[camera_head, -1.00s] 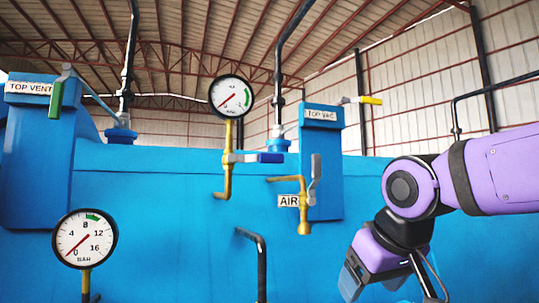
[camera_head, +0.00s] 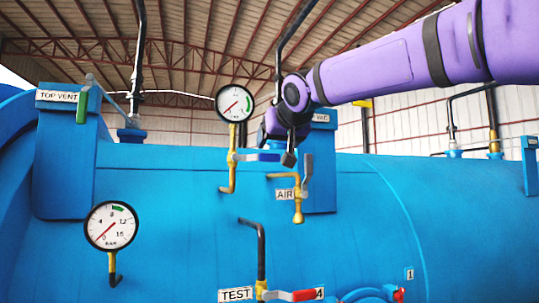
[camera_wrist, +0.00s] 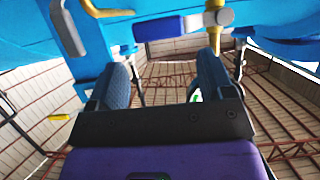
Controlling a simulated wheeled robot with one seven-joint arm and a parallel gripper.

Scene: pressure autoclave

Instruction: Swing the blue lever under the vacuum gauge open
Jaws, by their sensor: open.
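The blue lever (camera_head: 258,156) lies level on its brass valve pipe (camera_head: 232,170) under the round white vacuum gauge (camera_head: 234,103), pointing right. My gripper (camera_head: 289,158) is at the lever's right end, partly hidden by my own arm. In the wrist view, which is upside down, the blue lever (camera_wrist: 160,28) lies across the picture just beyond the open fingertips of my gripper (camera_wrist: 163,65), roughly between them. The jaws look empty. Whether a finger touches the lever cannot be told.
The brass AIR valve (camera_head: 298,205) with its grey handle (camera_head: 307,170) stands close to the lever's right; the handle also shows in the wrist view (camera_wrist: 66,27). The TOP VAC box (camera_head: 322,190) is behind my gripper. A red lever (camera_head: 297,296) is lower down.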

